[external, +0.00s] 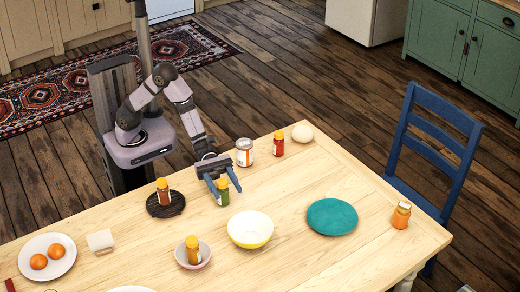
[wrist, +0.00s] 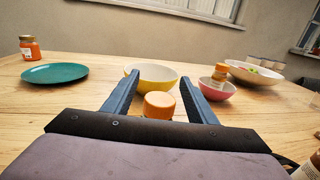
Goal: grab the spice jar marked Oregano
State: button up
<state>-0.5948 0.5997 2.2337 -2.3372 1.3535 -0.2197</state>
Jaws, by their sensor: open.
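A spice jar with green contents and an orange-yellow lid (external: 223,192) stands upright on the table; its label cannot be read. My gripper (external: 228,196) is open, with its blue fingers on either side of this jar. In the wrist view the jar's orange lid (wrist: 160,104) shows between the two fingers (wrist: 159,79), apart from both; its body is mostly hidden. Other spice jars are a red one (external: 278,145), a brown-red one (external: 163,193) on a dark round board, and an orange-brown one (external: 192,252) in a pink bowl. No Oregano marking is readable.
A tin can (external: 244,153) stands close behind my gripper, with an egg-like object (external: 301,133) farther right. A yellow bowl (external: 250,228), the pink bowl (external: 204,262) and a teal plate (external: 332,217) lie in front. An orange jar (external: 401,215) stands near the right edge.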

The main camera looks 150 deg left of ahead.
jog(key=shift+w, duration=0.35)
jog(key=shift+c, duration=0.3)
grip_shut()
jog(key=shift+r, duration=0.1)
